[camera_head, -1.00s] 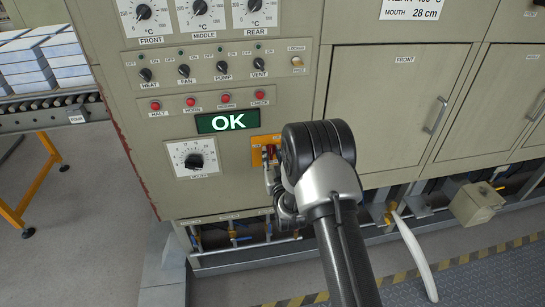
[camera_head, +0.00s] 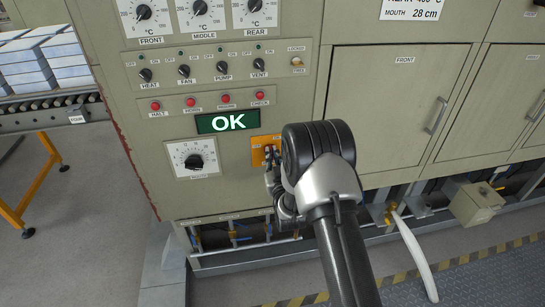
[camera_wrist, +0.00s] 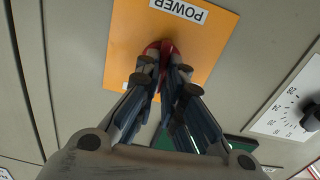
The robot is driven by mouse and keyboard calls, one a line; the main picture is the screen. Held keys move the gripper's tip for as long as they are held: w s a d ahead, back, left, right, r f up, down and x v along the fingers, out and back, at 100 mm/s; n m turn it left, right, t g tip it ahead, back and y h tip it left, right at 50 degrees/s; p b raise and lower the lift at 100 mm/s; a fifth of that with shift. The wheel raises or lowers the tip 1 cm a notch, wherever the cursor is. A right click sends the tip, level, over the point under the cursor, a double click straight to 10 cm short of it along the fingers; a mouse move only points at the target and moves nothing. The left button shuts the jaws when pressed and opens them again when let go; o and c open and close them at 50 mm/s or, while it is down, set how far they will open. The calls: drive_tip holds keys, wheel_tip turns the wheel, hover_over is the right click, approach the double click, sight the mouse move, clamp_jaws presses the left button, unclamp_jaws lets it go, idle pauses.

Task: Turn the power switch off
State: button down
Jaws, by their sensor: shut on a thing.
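The power switch is a red knob (camera_wrist: 152,47) on an orange plate (camera_head: 257,157) low on the front of the grey control panel. The plate also fills the upper middle of the wrist view (camera_wrist: 205,60), with an upside-down POWER label (camera_wrist: 179,10). My gripper (camera_wrist: 165,62) is shut on the red knob, its fingertips against the panel side and covering most of it. In the head view my gripper (camera_head: 270,160) comes to the plate from the right and below, and my wrist hides the plate's right part.
A green OK display (camera_head: 227,122) is just up and left of the plate. A dial (camera_head: 194,160) lies to the left, with red buttons (camera_head: 226,99) and small knobs (camera_head: 222,67) above. Cabinet doors (camera_head: 393,105) stand to the right; pipes and valves run below.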

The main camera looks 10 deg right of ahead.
drive_tip(key=shift+a+f+n, duration=0.1)
drive_tip(key=shift+n, duration=2.75)
drive_tip(key=shift+a+f+n, duration=0.1)
drive_tip(key=shift+n, duration=2.7)
drive_tip(key=shift+a+f+n, duration=0.1)
drive_tip(key=shift+n, duration=2.75)
drive_tip(key=c, duration=1.7)
unclamp_jaws()
drive_tip(key=shift+s, duration=0.15)
drive_tip(key=s, duration=1.1)
drive_tip(key=shift+s, duration=0.4)
